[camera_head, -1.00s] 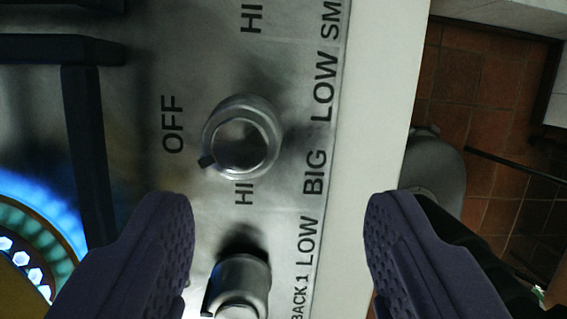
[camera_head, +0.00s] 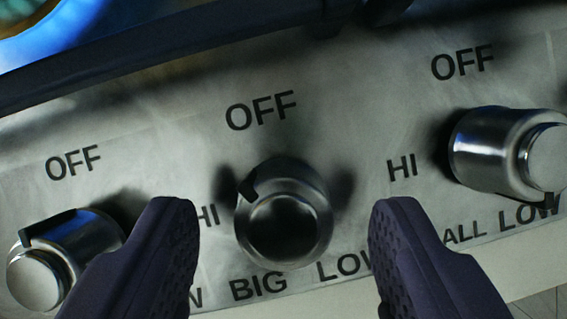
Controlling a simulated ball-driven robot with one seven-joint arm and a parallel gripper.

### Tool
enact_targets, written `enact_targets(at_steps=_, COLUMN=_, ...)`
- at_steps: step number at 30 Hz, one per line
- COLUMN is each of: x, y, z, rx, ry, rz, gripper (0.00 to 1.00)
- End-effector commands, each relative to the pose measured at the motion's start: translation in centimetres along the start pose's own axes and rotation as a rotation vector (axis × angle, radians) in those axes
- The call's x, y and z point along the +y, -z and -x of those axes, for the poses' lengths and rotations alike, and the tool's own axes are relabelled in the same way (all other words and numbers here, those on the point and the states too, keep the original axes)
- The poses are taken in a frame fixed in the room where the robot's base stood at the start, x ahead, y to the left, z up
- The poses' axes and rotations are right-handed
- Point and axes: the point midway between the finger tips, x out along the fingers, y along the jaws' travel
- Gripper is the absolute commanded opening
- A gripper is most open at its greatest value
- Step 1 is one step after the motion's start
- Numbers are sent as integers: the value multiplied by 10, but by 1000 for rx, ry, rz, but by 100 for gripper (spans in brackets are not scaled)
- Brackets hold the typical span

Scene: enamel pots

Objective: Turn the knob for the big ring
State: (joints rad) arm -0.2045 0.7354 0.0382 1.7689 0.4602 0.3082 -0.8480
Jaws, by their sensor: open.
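The knob for the big ring (camera_head: 284,228) is a round metal knob above the word BIG, in the middle of the view. Its dark pointer mark is at its upper left, between HI and OFF. My gripper (camera_head: 284,240) is open, with one dark finger at the left and one at the right of this knob. Gaps show between both fingers and the knob, and nothing is held. The fingers hide parts of the panel lettering.
Another metal knob (camera_head: 60,262) is at the lower left, partly behind my left finger. A third knob (camera_head: 510,150) is at the right.

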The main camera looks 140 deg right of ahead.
Motion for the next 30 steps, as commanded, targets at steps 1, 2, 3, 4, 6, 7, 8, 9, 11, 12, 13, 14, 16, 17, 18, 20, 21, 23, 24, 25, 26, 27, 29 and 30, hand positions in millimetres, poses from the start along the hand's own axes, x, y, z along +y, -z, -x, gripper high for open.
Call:
enact_targets(at_steps=1, x=0, y=0, z=-7, rx=0, ry=0, rz=1, gripper=61)
enact_targets(at_steps=2, x=0, y=0, z=-9, rx=0, ry=0, rz=1, gripper=61)
enact_targets(at_steps=3, x=0, y=0, z=-12, rx=-1, ry=0, rz=1, gripper=61)
enact_targets(at_steps=4, x=0, y=0, z=-13, rx=-1, ry=0, rz=1, gripper=61)
enact_targets(at_steps=6, x=0, y=0, z=-14, rx=0, ry=0, rz=1, gripper=61)
enact_targets(at_steps=7, x=0, y=0, z=-14, rx=0, ry=0, rz=0, gripper=61)
enact_targets(at_steps=8, x=0, y=0, z=-14, rx=0, ry=0, rz=0, gripper=61)
enact_targets(at_steps=9, x=0, y=0, z=-14, rx=0, ry=0, rz=0, gripper=61)
enact_targets(at_steps=11, x=0, y=0, z=-14, rx=0, ry=0, rz=0, gripper=61)
enact_targets(at_steps=12, x=0, y=0, z=-14, rx=0, ry=0, rz=0, gripper=59)
enact_targets(at_steps=13, x=0, y=0, z=-14, rx=0, ry=0, rz=0, gripper=52)
enact_targets(at_steps=14, x=0, y=0, z=-14, rx=0, ry=0, rz=0, gripper=45)
enact_targets(at_steps=16, x=0, y=0, z=-14, rx=0, ry=0, rz=0, gripper=29)
enact_targets(at_steps=17, x=0, y=0, z=-14, rx=0, ry=0, rz=0, gripper=22)
enact_targets(at_steps=18, x=0, y=0, z=-13, rx=0, ry=0, rz=0, gripper=13)
enact_targets(at_steps=20, x=0, y=0, z=-14, rx=0, ry=0, rz=0, gripper=7)
enact_targets(at_steps=21, x=0, y=0, z=-13, rx=0, ry=-1, rz=-1, gripper=7)
enact_targets(at_steps=23, x=0, y=0, z=-13, rx=-1, ry=-2, rz=-4, gripper=7)
enact_targets(at_steps=24, x=0, y=0, z=-13, rx=-1, ry=-4, rz=-9, gripper=7)
enact_targets(at_steps=25, x=0, y=0, z=-13, rx=-1, ry=-5, rz=-14, gripper=7)
enact_targets(at_steps=26, x=0, y=0, z=-13, rx=-1, ry=-8, rz=-19, gripper=7)
enact_targets(at_steps=27, x=-1, y=0, z=-13, rx=-1, ry=-12, rz=-29, gripper=7)
enact_targets(at_steps=29, x=-1, y=1, z=-12, rx=-1, ry=-22, rz=-50, gripper=7)
enact_targets(at_steps=30, x=-1, y=1, z=-12, rx=-1, ry=-30, rz=-69, gripper=7)
